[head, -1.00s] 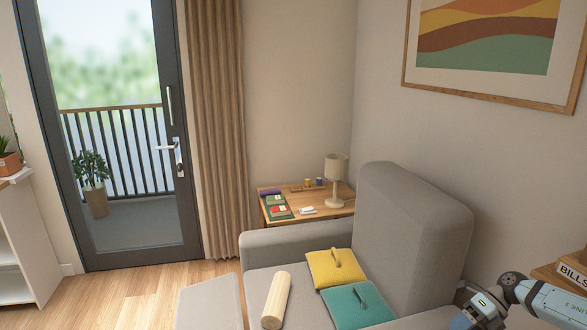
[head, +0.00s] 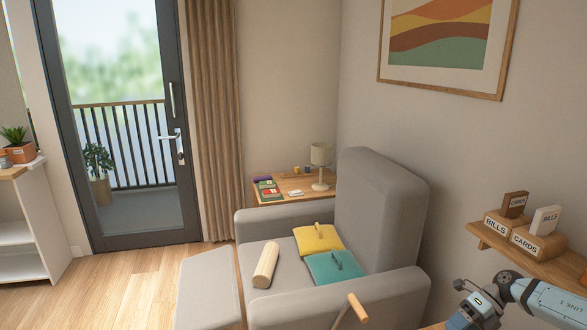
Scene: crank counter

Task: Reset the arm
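My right arm (head: 535,298) comes in at the lower right and bends down at its grey-blue joint. Its gripper fingers are below the picture's edge, so I cannot see what they do. My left arm and gripper are not in view. A grey armchair (head: 408,283) stands in the middle, with its near armrest at the bottom. A light wooden handle with a bent top (head: 357,307) rises in front of that armrest; its lower end is cut off.
On the armchair lie a yellow cushion (head: 307,239), a teal cushion (head: 320,267) and a wooden roll (head: 266,265). A wall shelf (head: 548,262) at right holds BILLS and CARDS blocks. A side table (head: 297,196) with a lamp (head: 320,168) stands behind. Floor is clear at left.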

